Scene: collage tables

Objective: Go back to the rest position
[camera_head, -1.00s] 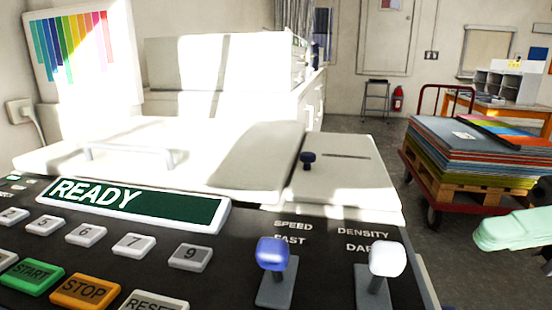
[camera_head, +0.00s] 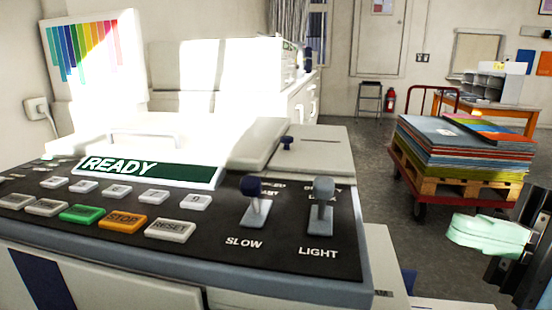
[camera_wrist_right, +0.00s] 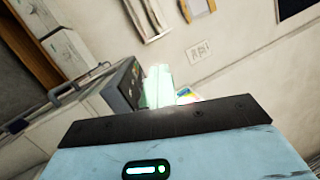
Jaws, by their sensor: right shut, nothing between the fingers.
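My right gripper (camera_head: 488,234), with mint-green fingers, is at the right edge of the head view. It is shut and empty, held in the air to the right of the printing machine's control panel (camera_head: 130,222) and apart from it. In the right wrist view its shut fingers (camera_wrist_right: 158,86) show beyond the dark edge of my wrist. My left gripper is in neither view.
The panel has a READY display (camera_head: 150,168), several buttons, a blue-knobbed speed lever (camera_head: 254,200) and a grey-knobbed density lever (camera_head: 322,203). A red cart (camera_head: 421,190) with stacked sheets on a pallet stands behind my gripper. Grey floor (camera_head: 385,195) is clear between them.

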